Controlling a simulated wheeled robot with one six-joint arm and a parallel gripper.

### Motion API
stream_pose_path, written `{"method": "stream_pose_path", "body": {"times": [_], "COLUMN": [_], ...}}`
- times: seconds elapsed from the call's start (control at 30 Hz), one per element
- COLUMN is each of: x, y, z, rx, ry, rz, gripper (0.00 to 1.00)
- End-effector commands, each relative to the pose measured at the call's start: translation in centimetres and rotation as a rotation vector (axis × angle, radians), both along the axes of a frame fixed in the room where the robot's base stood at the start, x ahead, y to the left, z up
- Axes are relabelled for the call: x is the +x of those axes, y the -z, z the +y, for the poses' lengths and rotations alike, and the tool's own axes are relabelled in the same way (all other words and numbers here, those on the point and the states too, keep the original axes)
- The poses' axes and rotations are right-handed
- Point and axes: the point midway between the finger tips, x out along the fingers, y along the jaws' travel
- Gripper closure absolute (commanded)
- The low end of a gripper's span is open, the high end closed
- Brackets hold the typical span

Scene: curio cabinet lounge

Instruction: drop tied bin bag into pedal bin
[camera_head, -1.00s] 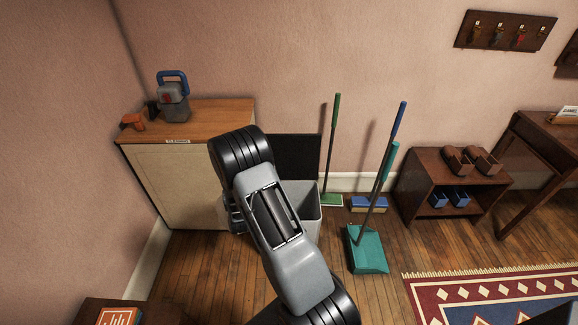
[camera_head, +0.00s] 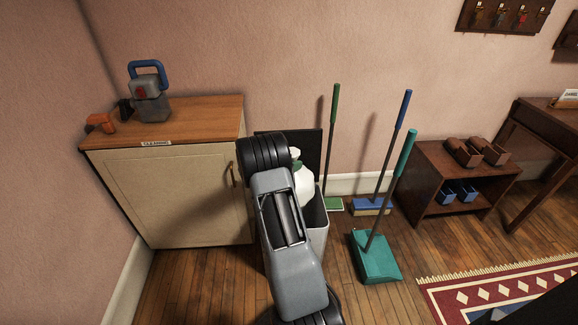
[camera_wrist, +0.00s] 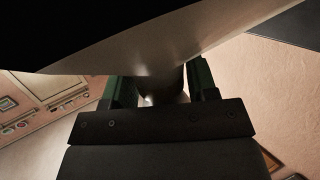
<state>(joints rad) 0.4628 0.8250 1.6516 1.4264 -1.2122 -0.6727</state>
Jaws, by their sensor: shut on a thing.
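The tied bin bag (camera_head: 304,186) is white and hangs at the right of my forearm in the head view, over the mouth of the pedal bin. In the wrist view the pale bag (camera_wrist: 160,55) spreads above the jaws, its neck between the green fingers. My gripper (camera_wrist: 160,88) is shut on it; my arm mostly hides the gripper in the head view. The pedal bin (camera_head: 318,232) is light grey and stands on the floor, with its dark lid (camera_head: 312,142) raised behind. My arm covers the bin's left part. I cannot tell whether the bag's bottom is below the rim.
A wood-topped cabinet (camera_head: 180,190) stands left of the bin, carrying a grey container with a blue handle (camera_head: 150,95) and an orange item (camera_head: 101,123). A green broom (camera_head: 330,150), a blue broom (camera_head: 388,150) and a teal dustpan (camera_head: 376,258) stand right of the bin.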

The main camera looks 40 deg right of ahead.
Motion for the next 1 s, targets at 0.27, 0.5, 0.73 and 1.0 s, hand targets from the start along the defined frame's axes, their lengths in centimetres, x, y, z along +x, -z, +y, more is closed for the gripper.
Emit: {"method": "stream_pose_path", "body": {"times": [0.27,0.5,0.73,1.0], "x": [-0.7,-0.7,-0.7,-0.6], "y": [0.9,2.5,5.0,8.4], "z": [-0.8,-0.8,-0.8,-0.8], "rx": [-0.002,-0.002,-0.003,-0.003], "ry": [0.052,0.05,0.049,0.048], "rz": [-0.002,-0.001,-0.001,-0.001], "gripper": [0.75,0.75,0.75,0.75]}}
